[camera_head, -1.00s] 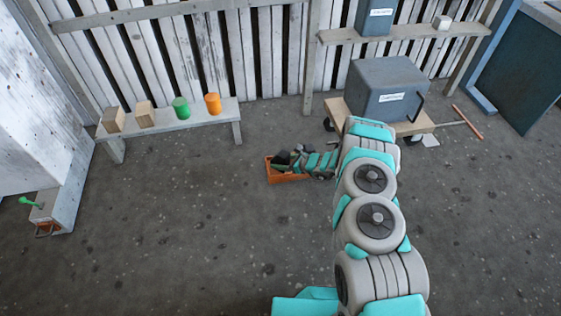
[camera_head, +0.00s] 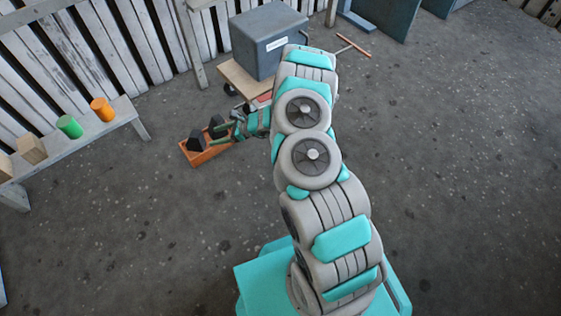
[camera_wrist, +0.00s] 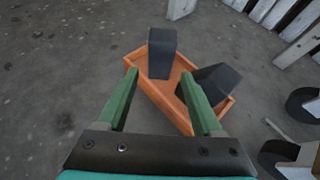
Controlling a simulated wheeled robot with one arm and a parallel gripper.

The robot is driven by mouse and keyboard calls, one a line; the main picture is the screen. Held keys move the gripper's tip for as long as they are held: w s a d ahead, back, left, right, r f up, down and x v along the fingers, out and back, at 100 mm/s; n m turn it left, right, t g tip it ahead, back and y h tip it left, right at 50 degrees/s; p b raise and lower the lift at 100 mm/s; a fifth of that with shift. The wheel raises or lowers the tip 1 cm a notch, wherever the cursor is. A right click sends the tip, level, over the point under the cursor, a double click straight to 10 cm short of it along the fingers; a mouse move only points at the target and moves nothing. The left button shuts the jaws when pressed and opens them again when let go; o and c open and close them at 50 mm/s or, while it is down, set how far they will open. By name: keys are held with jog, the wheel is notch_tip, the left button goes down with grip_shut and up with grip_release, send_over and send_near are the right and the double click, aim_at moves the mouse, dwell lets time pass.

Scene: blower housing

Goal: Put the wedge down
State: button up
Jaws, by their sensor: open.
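Two dark grey wedge-like blocks are in an orange tray (camera_head: 209,155) on the floor. In the wrist view one block (camera_wrist: 162,52) stands upright towards the far end of the tray (camera_wrist: 150,92). The other block (camera_wrist: 217,84) lies tilted against the tray's right side. Both blocks also show in the head view, one at the left (camera_head: 195,140) and one behind (camera_head: 216,124). My gripper (camera_wrist: 159,74) is open, with its green fingers apart over the near part of the tray and nothing held between them. I cannot tell whether a finger touches a block.
A wooden cart (camera_head: 240,80) with a large grey box (camera_head: 268,40) stands behind the tray. A bench (camera_head: 75,150) at the left bears an orange cylinder (camera_head: 103,109), a green cylinder (camera_head: 69,126) and wooden blocks.

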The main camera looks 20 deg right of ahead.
jog(key=s+a+r+n+g+y, duration=0.1)
jog(key=s+a+r+n, duration=0.15)
jog(key=r, duration=0.35)
jog(key=s+a+r+n+g+y, duration=0.1)
jog(key=a+r+n+g, duration=0.1)
jog(key=a+r, duration=0.3)
jog(key=s+a+r+n+g+y, duration=0.1)
jog(key=s+a+r+n, duration=0.15)
jog(key=r, duration=0.55)
jog(key=s+r+n+g+h, duration=0.2)
jog(key=s+r+n+g, duration=0.2)
jog(key=s+r+n, duration=0.6)
jog(key=s+d+r+n+g+h, duration=0.1)
jog(key=s+d+r+n+h, duration=0.15)
jog(key=s, duration=0.65)
jog(key=s+d+r+n+h, duration=0.1)
jog(key=s+d+r+h, duration=0.25)
jog(key=s, duration=0.55)
jog(key=s+d+r+n+h, duration=0.1)
jog(key=s+d+h, duration=0.1)
jog(key=s+d, duration=0.4)
jog(key=s+d+r+n+t+h, duration=0.1)
jog(key=s+d+n+h, duration=0.1)
jog(key=s+d, duration=0.4)
jog(key=d+h, duration=0.1)
jog(key=d, duration=0.2)
jog(key=shift+s+d+r+h, duration=0.25)
jog(key=shift+s+r+h, duration=0.05)
jog(key=shift+s, duration=0.05)
